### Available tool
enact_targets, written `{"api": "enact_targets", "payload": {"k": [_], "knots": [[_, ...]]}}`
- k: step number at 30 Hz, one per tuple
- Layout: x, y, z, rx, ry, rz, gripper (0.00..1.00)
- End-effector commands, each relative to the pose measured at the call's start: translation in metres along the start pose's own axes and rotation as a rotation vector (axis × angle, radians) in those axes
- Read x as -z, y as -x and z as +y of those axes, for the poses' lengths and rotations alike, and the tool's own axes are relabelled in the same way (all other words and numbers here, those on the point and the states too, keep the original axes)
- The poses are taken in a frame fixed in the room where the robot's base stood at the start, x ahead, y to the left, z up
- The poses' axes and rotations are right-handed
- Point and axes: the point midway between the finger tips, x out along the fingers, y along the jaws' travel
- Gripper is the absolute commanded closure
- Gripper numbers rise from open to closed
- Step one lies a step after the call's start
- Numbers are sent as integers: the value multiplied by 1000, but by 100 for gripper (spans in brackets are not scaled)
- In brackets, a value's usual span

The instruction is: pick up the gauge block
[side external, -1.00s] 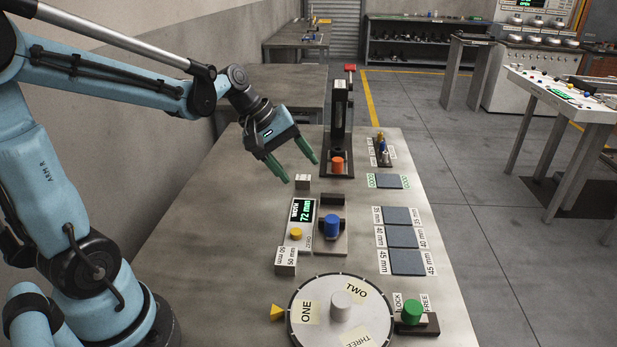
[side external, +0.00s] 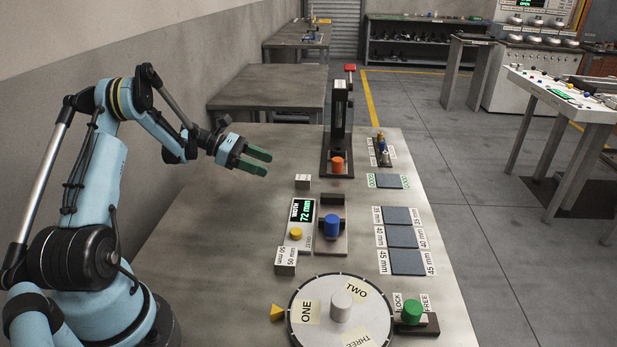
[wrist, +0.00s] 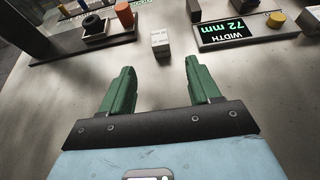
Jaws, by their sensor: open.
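A small grey block (side external: 303,183) with a white label stands on the bench just above the width display. In the wrist view this small block (wrist: 160,43) lies beyond the fingertips, between their lines, and its label is too small to read. In the wrist view my gripper (wrist: 158,66) touches nothing.
A width gauge (side external: 302,212) reading 72 mm, with a yellow knob (side external: 296,234), stands beside a blue knob (side external: 332,226). A press (side external: 341,110) with an orange knob rises behind. Dark marked pads (side external: 402,237) lie right. The bench's left side is clear.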

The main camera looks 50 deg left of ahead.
Motion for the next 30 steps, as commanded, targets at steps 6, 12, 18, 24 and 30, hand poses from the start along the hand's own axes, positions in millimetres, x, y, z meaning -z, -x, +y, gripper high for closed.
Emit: {"api": "enact_targets", "payload": {"k": [6, 12, 18, 24, 30], "knots": [[3, -19, 0, 4, 16, -11, 38], [3, -52, 0, 3, 15, -10, 38], [2, -67, 0, 0, 15, -10, 38], [0, -90, -1, 3, 14, -9, 38], [-2, -115, 0, 0, 14, -9, 38]]}}
